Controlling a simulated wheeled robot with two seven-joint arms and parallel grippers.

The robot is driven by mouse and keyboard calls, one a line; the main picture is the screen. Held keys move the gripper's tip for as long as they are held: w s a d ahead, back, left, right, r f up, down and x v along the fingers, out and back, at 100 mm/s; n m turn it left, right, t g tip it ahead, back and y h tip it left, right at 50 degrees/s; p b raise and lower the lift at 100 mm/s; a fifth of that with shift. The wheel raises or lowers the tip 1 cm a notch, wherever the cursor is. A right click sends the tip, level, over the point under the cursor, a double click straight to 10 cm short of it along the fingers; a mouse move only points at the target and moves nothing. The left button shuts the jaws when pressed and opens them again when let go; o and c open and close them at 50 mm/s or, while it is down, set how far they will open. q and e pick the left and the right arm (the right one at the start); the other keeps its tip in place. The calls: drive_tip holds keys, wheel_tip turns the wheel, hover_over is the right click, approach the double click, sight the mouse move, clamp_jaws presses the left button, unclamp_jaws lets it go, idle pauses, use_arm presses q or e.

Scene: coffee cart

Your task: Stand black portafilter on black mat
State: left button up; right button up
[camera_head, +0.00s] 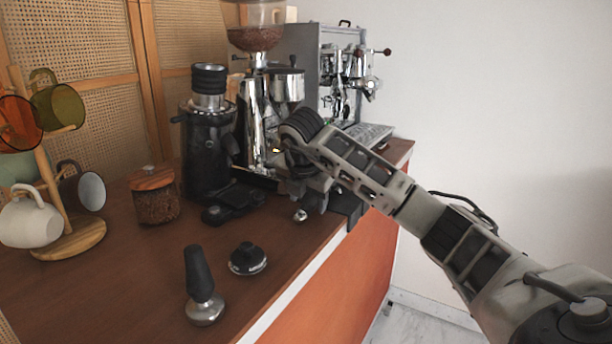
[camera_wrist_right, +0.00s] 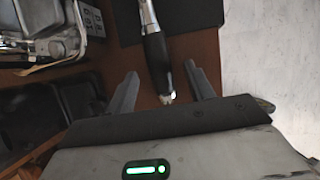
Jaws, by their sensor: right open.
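The black portafilter shows in the right wrist view as a black handle (camera_wrist_right: 157,54) with a silver neck at the top edge and a bright metal tip at its near end. Its head is out of that view. My right gripper (camera_wrist_right: 162,73) is open, with one finger on each side of the handle and a gap on both sides. In the head view the right gripper (camera_head: 308,197) is low over the counter, in front of the espresso machine, and my arm hides much there.
A black grinder (camera_head: 208,150), a lidded jar (camera_head: 154,200) and a mug tree (camera_head: 68,240) stand to the left. A tamper (camera_head: 203,290) and a round black tool (camera_head: 248,261) stand on the near counter (camera_head: 120,290). The espresso machine (camera_head: 310,60) stands behind.

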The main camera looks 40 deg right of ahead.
use_arm(q)
drive_tip(key=p, duration=0.2)
drive_tip(key=r+p, duration=0.1)
drive_tip(key=p, duration=0.1)
drive_tip(key=shift+s+a+r+m+g+y, duration=0.1)
drive_tip(key=shift+a+r+m+g+y, duration=0.05)
drive_tip(key=shift+a+m+g+y, duration=0.15)
use_arm(e)
drive_tip(key=v, duration=1.5)
use_arm(q)
drive_tip(key=shift+s, duration=0.1)
use_arm(e)
drive_tip(key=shift+a, duration=0.1)
